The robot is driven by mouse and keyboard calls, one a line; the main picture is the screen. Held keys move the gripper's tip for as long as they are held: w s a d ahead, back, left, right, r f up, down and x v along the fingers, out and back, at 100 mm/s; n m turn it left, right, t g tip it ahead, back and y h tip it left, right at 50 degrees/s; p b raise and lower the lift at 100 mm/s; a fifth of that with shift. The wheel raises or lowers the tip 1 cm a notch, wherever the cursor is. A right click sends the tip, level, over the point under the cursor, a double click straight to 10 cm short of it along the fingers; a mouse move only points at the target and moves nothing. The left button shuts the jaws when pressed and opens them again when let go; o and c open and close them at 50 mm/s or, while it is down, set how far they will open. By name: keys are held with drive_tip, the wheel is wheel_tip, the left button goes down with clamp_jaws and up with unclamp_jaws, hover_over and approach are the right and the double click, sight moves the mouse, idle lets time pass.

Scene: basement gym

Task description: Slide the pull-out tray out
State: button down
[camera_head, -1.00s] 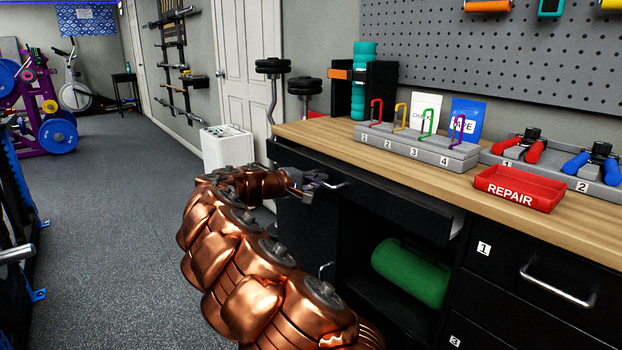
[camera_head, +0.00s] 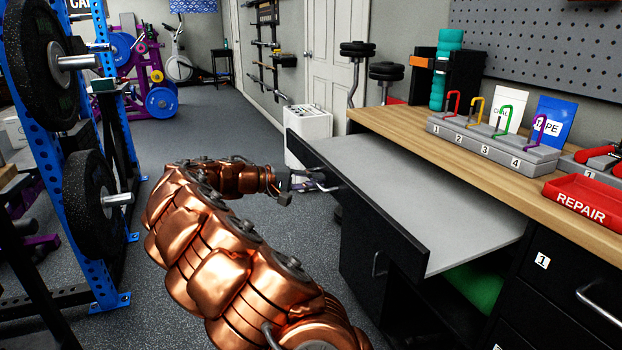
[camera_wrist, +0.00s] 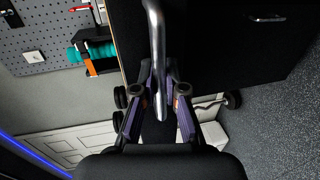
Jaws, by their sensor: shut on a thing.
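The pull-out tray (camera_head: 420,190) is a flat grey panel with a black front, and it stands well out from under the wooden worktop in the head view. Its metal handle (camera_head: 326,184) is on the black front. My gripper (camera_head: 300,183) is at that handle, at the end of my copper arm. In the wrist view the bar handle (camera_wrist: 156,60) runs down between the two fingers of my gripper (camera_wrist: 158,100), which are shut on it.
The wooden worktop (camera_head: 450,165) carries a numbered rack (camera_head: 490,143) and a red REPAIR bin (camera_head: 585,202). A green roll (camera_head: 475,290) lies in the shelf below the tray. A weight rack (camera_head: 75,190) stands at left. Open floor (camera_head: 215,125) lies between.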

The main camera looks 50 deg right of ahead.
drive_tip(key=shift+w, duration=0.1)
drive_tip(key=c, duration=1.2)
unclamp_jaws()
drive_tip(key=v, duration=1.2)
drive_tip(key=shift+a, duration=0.1)
drive_tip(key=s+a+r+t+y+p, duration=0.1)
drive_tip(key=s+a+r+y+p, duration=0.15)
drive_tip(key=s+r+p, duration=0.4)
drive_tip(key=s+a+r+t+y+p, duration=0.1)
drive_tip(key=s+a+r+y+p, duration=0.1)
drive_tip(key=s+a+r+p, duration=0.35)
drive_tip(key=s+a+r+n+t+y+p, duration=0.1)
drive_tip(key=s+a+n+t+y+p, duration=0.1)
drive_tip(key=s+a+p, duration=0.7)
drive_tip(key=s+a+r+n+t+y+p, duration=0.1)
drive_tip(key=s+a+n+y+p, duration=0.2)
drive_tip(key=s+a+y+p, duration=0.4)
drive_tip(key=s+a+p, duration=0.2)
drive_tip(key=a, duration=0.6)
drive_tip(key=shift+s+a+n+t, duration=0.25)
drive_tip(key=shift+a+n+t, duration=0.15)
